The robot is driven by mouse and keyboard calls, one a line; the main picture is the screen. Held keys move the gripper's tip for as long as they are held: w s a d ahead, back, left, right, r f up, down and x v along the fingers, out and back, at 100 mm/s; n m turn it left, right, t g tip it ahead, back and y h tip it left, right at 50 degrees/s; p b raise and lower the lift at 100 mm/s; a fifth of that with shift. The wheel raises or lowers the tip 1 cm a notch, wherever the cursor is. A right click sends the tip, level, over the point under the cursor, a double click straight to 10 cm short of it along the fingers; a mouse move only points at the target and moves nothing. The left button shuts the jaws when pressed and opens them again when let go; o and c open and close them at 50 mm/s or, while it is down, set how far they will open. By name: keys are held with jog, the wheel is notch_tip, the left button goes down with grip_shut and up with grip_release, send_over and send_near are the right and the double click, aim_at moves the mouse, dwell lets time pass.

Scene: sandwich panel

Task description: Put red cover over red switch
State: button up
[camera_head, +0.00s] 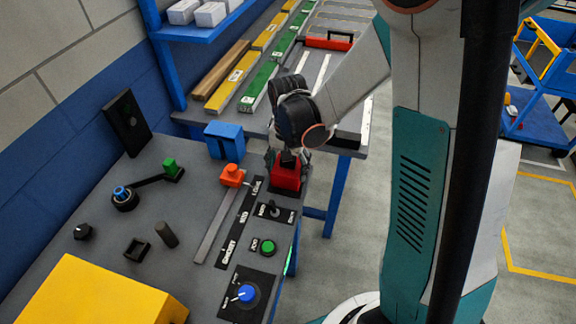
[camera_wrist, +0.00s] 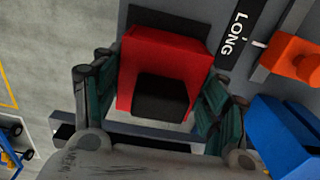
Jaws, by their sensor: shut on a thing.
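The red cover (camera_head: 287,176) is a red box with a black block on top, at the right edge of the grey panel table, beyond the toggle switch. My gripper (camera_head: 287,155) points down on it. In the wrist view the red cover (camera_wrist: 140,45) sits between the two fingers of my gripper (camera_wrist: 160,85), which are shut on its sides. A dark plate (camera_wrist: 165,14) shows beyond the cover's far edge. No red switch shows; the cover and gripper hide what is beneath. I cannot tell whether the cover touches the panel.
An orange block (camera_head: 232,175) on a slider and a blue block (camera_head: 224,141) stand left of my gripper. A toggle switch (camera_head: 274,209), a green button (camera_head: 267,247) and a blue knob (camera_head: 246,293) lie nearer. A second table (camera_head: 340,125) with coloured bars stands behind.

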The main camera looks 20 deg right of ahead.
jog(key=shift+f, duration=0.1)
jog(key=o, duration=1.2)
jog(key=shift+r+p, duration=3.05)
jog(key=shift+r, duration=1.25)
jog(key=s+r+n+t, duration=0.2)
jog(key=s+r, duration=0.3)
jog(key=s+r+n+t+b, duration=0.1)
jog(key=s+r+n+t, duration=0.1)
jog(key=s+r, duration=0.3)
jog(key=s+r+n+t, duration=0.3)
jog(key=s+r, duration=0.2)
jog(key=shift+r, duration=0.15)
